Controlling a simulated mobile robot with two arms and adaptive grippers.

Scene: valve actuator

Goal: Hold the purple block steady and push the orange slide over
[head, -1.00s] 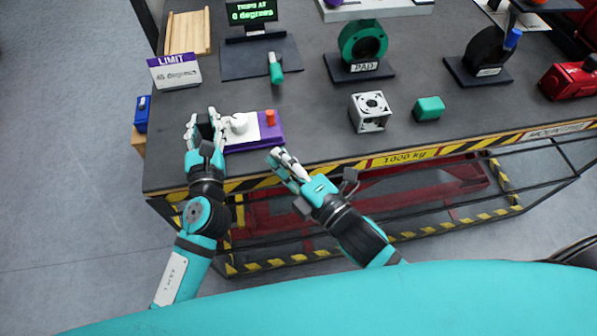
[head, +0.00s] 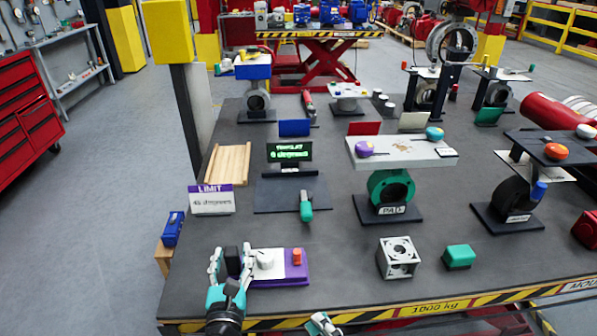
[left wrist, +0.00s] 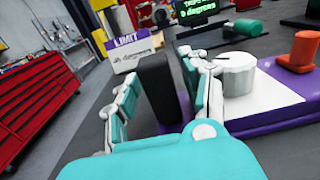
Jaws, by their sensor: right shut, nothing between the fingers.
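The purple block (head: 296,281) lies flat near the table's front edge. It has a white top plate, a white round knob (head: 265,259) and, toward its right end, the orange slide (head: 297,257). The slide also shows in the left wrist view (left wrist: 300,50). A black upright piece (left wrist: 158,88) stands at the block's left end. My left gripper (head: 232,264) has its fingers on either side of the black piece; a gap shows on the left, so it looks open. My right gripper (head: 322,322) is shut and empty at the front edge, partly cut off by the picture.
A limit sign (head: 212,200) and a display (head: 290,153) stand behind the block. A blue item (head: 173,229) is at the left edge. A silver cube (head: 398,258) and a green block (head: 459,256) are to the right. Table between purple block and cube is clear.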

